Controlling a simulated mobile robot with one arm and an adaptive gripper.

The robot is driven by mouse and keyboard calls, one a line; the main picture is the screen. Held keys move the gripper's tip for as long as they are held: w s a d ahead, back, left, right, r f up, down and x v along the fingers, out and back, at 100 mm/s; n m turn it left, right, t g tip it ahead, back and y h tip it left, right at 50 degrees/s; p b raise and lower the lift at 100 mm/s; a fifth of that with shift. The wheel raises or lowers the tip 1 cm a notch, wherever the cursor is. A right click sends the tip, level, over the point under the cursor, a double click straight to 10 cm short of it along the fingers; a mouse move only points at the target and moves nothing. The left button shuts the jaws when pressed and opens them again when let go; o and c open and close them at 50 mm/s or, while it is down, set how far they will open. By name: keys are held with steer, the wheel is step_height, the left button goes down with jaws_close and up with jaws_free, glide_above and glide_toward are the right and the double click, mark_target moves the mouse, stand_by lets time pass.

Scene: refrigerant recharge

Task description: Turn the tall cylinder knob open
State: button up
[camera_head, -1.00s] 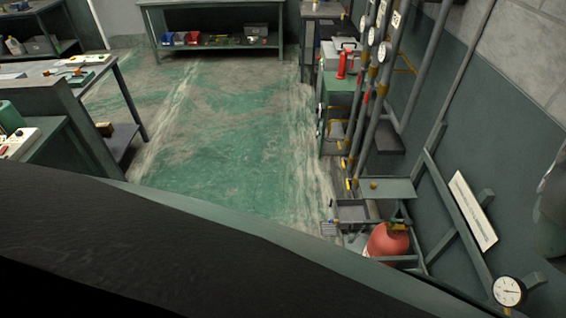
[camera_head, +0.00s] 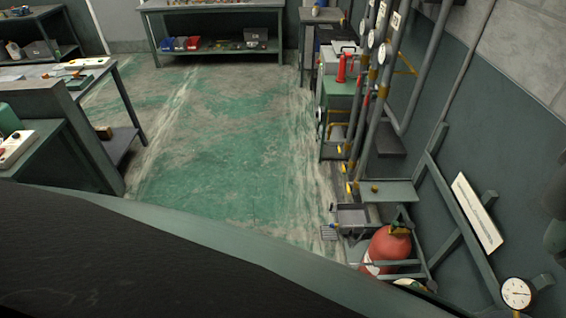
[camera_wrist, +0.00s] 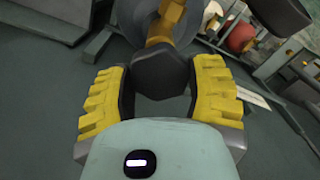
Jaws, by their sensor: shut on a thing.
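In the wrist view, a dark faceted knob (camera_wrist: 161,72) sits between the two yellow ridged pads of my gripper (camera_wrist: 160,84). My gripper is shut on the knob, with one pad on each side. A brass valve stem (camera_wrist: 165,22) rises behind the knob, in front of a rounded grey body (camera_wrist: 190,22) that seems to be the tall cylinder. Most of this body is out of the picture. In the head view my gripper and the knob cannot be made out; a dark shape is cut off at the right edge.
A red cylinder (camera_head: 388,248) stands in a low frame by the right wall, with a round gauge (camera_head: 517,293) nearby. Upright pipes (camera_head: 374,110) with gauges line that wall. Workbenches stand at the left and back. The green floor (camera_head: 215,150) between them is clear.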

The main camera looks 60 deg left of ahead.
steer(key=shift+n, duration=0.9)
steer(key=o, duration=1.2)
steer(key=shift+o, duration=0.2)
